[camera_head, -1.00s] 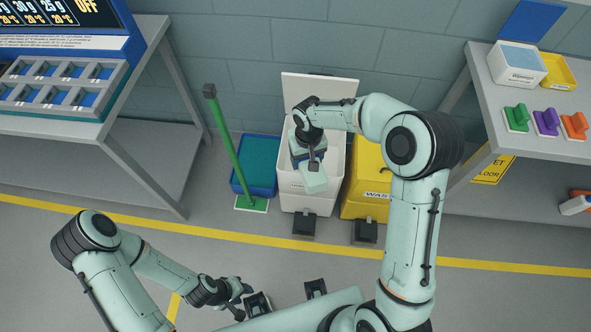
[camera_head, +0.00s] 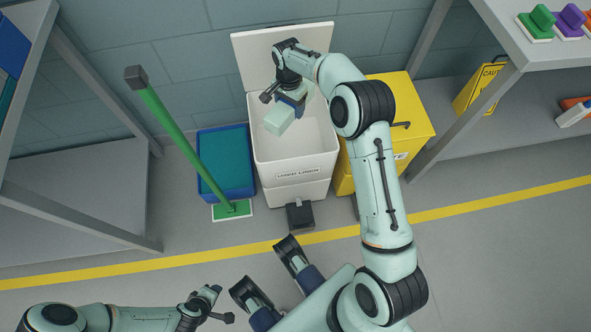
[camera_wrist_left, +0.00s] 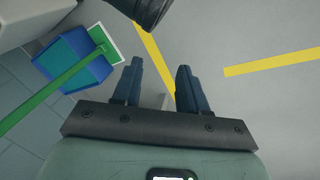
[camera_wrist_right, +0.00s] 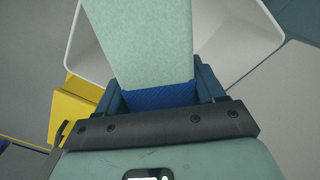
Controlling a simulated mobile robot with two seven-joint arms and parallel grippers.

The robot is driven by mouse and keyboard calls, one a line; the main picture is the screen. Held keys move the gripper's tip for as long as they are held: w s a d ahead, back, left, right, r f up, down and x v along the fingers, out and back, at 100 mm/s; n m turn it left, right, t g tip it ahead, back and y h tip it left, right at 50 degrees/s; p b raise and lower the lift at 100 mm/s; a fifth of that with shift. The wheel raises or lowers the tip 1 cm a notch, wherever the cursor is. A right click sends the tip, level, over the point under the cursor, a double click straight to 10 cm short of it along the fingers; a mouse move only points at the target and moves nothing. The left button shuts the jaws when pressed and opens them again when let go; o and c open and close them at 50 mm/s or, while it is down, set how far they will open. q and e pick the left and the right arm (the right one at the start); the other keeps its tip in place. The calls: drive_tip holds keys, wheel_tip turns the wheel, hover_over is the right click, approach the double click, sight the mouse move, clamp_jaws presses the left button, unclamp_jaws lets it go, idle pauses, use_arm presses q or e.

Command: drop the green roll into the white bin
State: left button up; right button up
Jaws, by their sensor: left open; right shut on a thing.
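The green roll (camera_head: 279,118) is a pale green, block-like piece. My right gripper (camera_head: 291,102) is shut on it and holds it over the open mouth of the white bin (camera_head: 291,172). In the right wrist view the roll (camera_wrist_right: 142,40) extends from between the fingers, with a blue textured strip near its base and the bin's rim around it. The bin's lid (camera_head: 283,55) stands open at the back. My left gripper (camera_wrist_left: 160,68) is open and empty above the floor in the left wrist view; its fingers are not clear in the head view.
A blue bin (camera_head: 226,162) stands left of the white bin, with a green pole (camera_head: 180,140) leaning in front of it. A yellow bin (camera_head: 400,100) is at its right, partly behind my right arm. A pedal (camera_head: 300,214) sits in front. Shelves flank both sides.

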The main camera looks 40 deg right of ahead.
drive_tip(key=d+f+m+b, duration=0.1)
drive_tip(key=w+d+f+m+b, duration=0.1)
drive_tip(key=d+f, duration=0.1)
use_arm(q)
drive_tip(key=s+a+f+g+b, duration=0.1)
drive_tip(key=s+f+b, duration=0.1)
drive_tip(key=s+f, duration=0.2)
wheel_tip(320, 180, down, 4)
drive_tip(key=shift+s+a+r+g+b, duration=0.1)
drive_tip(key=shift+s+a+g+b, duration=0.05)
drive_tip(key=shift+a+g+b, duration=0.25)
use_arm(e)
wheel_tip(320, 180, down, 6)
drive_tip(key=shift+a+r, duration=0.1)
drive_tip(key=shift+r, duration=0.05)
drive_tip(key=o, duration=1.3)
drive_tip(key=shift+r, duration=0.1)
use_arm(q)
drive_tip(key=w+d+r+t+p, duration=0.1)
drive_tip(key=w+r+t+p, duration=0.1)
drive_tip(key=w+r, duration=0.3)
drive_tip(key=shift+w+r+t+p, duration=0.35)
drive_tip(key=shift+w+p, duration=0.4)
drive_tip(key=shift+w, duration=0.25)
use_arm(e)
wheel_tip(320, 180, up, 13)
drive_tip(key=shift+r, duration=0.15)
